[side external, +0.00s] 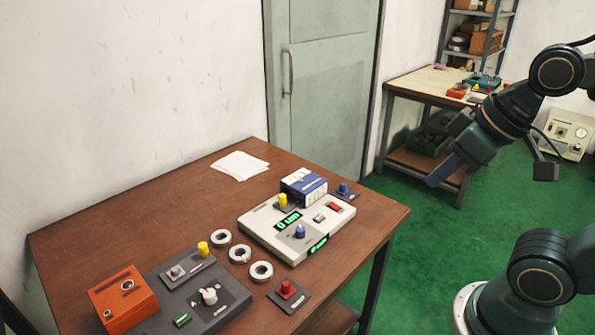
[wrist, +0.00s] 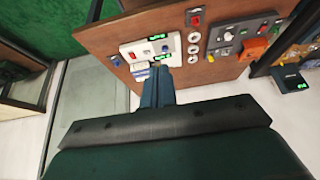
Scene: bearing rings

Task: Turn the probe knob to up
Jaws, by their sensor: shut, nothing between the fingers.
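A dark grey panel (side external: 222,312) lies at the front of the brown table; in the wrist view the panel (wrist: 245,31) shows small at upper right. A round knob with a white pointer (side external: 209,296) stands on it; the knob also shows in the wrist view (wrist: 228,36). I cannot read its label or tell its exact setting. My gripper (side external: 436,180) is shut and empty, high in the air right of the table, well apart from the panel. Its blue fingers (wrist: 158,74) are together in the wrist view.
An orange box (side external: 124,297) stands at the panel's left. Several metal rings (side external: 239,254) lie between the panel and a pale console (side external: 258,230) with green displays. A blue-and-white box (side external: 304,187) stands behind the console. A red button (side external: 286,289) sits on a small plate. The table's left side is clear.

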